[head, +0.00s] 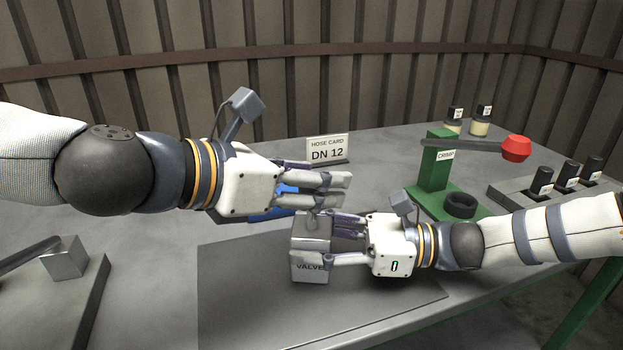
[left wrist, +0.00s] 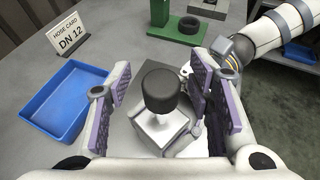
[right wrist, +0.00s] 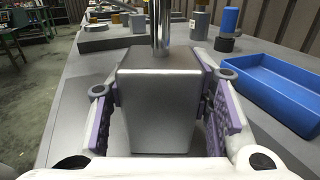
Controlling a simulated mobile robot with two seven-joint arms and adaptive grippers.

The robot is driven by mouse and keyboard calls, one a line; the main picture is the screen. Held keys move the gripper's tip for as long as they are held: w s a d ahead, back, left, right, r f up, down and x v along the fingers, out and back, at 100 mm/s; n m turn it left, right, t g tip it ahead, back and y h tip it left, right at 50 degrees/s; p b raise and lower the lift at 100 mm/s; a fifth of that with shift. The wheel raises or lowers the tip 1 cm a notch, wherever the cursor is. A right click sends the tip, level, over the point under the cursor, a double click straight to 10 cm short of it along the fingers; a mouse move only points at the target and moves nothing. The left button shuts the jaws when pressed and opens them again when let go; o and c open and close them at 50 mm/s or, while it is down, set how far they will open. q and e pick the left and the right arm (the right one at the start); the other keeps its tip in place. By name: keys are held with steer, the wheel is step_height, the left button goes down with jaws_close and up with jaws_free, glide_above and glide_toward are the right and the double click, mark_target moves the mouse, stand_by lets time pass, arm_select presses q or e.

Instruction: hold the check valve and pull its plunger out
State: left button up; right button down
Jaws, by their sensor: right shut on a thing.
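The check valve (head: 311,268) is a grey metal block lettered VALVE, upright near the middle of the table. My right gripper (head: 318,238) is shut on it from the right, one finger on each side; the right wrist view shows the block (right wrist: 160,105) between its pads. A bright plunger rod (right wrist: 161,28) rises from the block's top. In the left wrist view the plunger's dark round knob (left wrist: 161,88) stands between the left gripper's fingers, with gaps to both pads. My left gripper (head: 343,190) is open above the valve. Its fingers hide the knob in the head view.
A blue tray (left wrist: 68,98) lies behind the valve, partly hidden by my left gripper in the head view. A HOSE CARD DN 12 sign (head: 327,148) stands behind. A green crimp press (head: 434,165) with a red-knobbed lever is at right. A dark mat (head: 235,300) lies in front.

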arm_select(q)
steer(key=v, duration=1.2)
arm_select(e)
steer(key=c, duration=0.7)
jaws_free()
arm_select(q)
steer(key=shift+w, duration=0.1)
